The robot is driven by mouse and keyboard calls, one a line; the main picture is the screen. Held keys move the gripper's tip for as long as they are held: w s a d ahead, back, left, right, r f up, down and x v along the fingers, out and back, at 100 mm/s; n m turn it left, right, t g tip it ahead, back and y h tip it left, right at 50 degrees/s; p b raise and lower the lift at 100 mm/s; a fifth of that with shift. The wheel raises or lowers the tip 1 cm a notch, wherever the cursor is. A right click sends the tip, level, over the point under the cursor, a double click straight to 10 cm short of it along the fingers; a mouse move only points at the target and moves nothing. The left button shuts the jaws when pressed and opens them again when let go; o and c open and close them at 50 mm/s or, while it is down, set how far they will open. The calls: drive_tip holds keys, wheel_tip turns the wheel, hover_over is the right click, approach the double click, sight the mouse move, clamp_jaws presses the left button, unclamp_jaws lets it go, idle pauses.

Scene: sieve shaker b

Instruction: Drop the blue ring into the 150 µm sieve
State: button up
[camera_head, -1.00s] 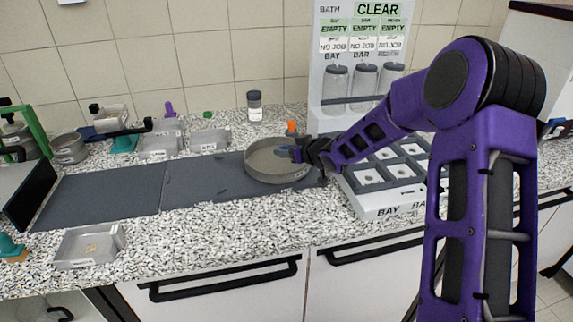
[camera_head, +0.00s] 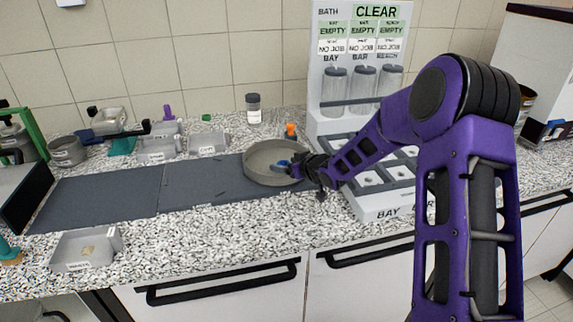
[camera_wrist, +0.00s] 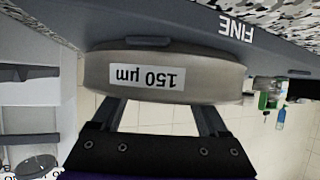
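The 150 µm sieve (camera_head: 262,178) is a round, grey-beige pan standing at the right end of the dark mat. Its label is upside down in the wrist view (camera_wrist: 147,78). My gripper (camera_head: 290,166) reaches in from the right over the sieve's rim. A small blue ring (camera_head: 283,163) shows at its fingertips, over the inside of the sieve. The two fingers are apart and appear to hold the ring between them. In the wrist view the sieve wall hides the fingertips and the ring, so the grip itself is not seen.
The dark mat (camera_head: 110,197) runs left along the speckled counter, mostly clear. A white rack (camera_head: 375,212) stands close right of my gripper. An orange-topped item (camera_head: 291,130) and a dark-lidded jar (camera_head: 254,108) stand behind the sieve. Clear trays (camera_head: 208,143) lie at the back left.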

drive_tip(key=shift+r, duration=0.3)
drive_tip(key=p+v, duration=0.1)
drive_tip(key=v, duration=1.1)
drive_tip(key=shift+p, duration=0.3)
drive_tip(key=shift+f, duration=0.15)
